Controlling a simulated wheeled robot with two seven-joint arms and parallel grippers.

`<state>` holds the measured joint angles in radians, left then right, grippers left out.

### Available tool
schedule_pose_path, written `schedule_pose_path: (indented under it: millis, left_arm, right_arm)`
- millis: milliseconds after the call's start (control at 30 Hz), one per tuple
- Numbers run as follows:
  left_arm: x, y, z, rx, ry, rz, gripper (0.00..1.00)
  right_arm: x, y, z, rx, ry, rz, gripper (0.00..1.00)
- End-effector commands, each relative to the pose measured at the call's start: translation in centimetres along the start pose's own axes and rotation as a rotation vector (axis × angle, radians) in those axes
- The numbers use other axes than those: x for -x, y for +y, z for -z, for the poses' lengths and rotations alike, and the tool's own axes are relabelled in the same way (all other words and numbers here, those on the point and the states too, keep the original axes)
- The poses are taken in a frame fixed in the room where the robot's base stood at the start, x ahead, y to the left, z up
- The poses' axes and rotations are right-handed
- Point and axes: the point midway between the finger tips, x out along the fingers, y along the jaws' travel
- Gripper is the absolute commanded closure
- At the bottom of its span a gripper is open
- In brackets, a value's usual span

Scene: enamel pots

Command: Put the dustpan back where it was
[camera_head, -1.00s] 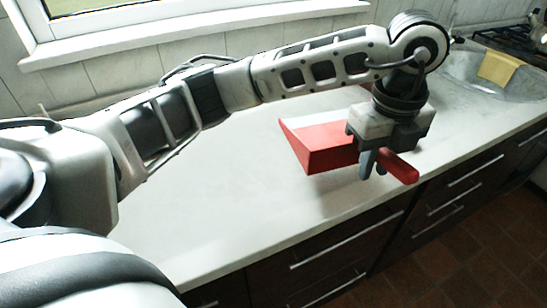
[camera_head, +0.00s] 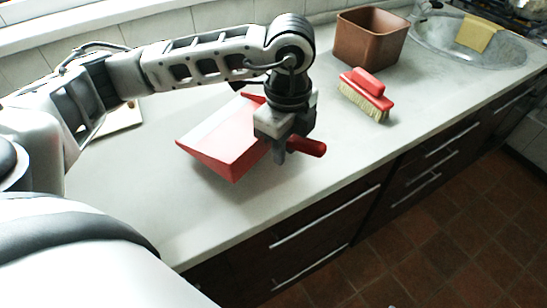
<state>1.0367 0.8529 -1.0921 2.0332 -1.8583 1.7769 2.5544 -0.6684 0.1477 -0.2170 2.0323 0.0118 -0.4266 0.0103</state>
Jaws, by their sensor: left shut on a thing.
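The red dustpan (camera_head: 232,148) is in the middle of the head view, over the pale worktop. My left gripper (camera_head: 284,152) is shut on the dustpan near the base of its handle. The red handle end (camera_head: 308,147) sticks out to the right of the fingers. The pan part points to the left. Part of the dustpan is hidden behind the gripper. I cannot tell for sure whether its lower edge touches the worktop. My right gripper is not in view.
On the worktop (camera_head: 140,200) a red brush (camera_head: 367,93) with pale bristles lies to the right. Behind it stands a brown bin (camera_head: 371,38). A sink (camera_head: 470,42) with a yellow cloth (camera_head: 479,33) is at the far right. A pale flat board (camera_head: 122,117) lies at left, partly hidden by my arm.

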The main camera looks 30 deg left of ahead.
Motion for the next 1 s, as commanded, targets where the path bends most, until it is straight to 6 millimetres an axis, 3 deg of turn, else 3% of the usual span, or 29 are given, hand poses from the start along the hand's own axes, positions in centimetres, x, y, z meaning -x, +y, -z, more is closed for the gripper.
schedule_pose_path:
  millis: [300, 500, 867, 900, 933, 1000]
  left_arm:
    - [-2.6, 1.1, -1.9, 0.000, -0.001, -0.003, 1.00]
    - [-5.1, 1.0, -1.7, -0.001, 0.001, 0.000, 1.00]
    - [-5.7, 0.9, -1.6, -0.001, 0.001, 0.001, 1.00]
    - [-5.5, 0.9, -1.6, -0.001, 0.001, 0.001, 0.67]
    - [-5.5, 0.9, -1.6, -0.001, 0.001, 0.001, 0.59]
    - [-5.5, 0.9, -1.6, -0.001, 0.001, 0.001, 0.57]
  right_arm:
    - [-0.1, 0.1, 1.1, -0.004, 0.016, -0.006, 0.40]
    - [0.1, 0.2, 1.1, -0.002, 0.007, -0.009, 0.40]
    - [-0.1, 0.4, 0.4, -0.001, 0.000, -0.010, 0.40]
    - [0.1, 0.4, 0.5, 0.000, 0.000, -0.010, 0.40]
    - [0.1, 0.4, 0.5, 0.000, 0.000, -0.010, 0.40]
    - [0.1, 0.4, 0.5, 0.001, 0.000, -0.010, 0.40]
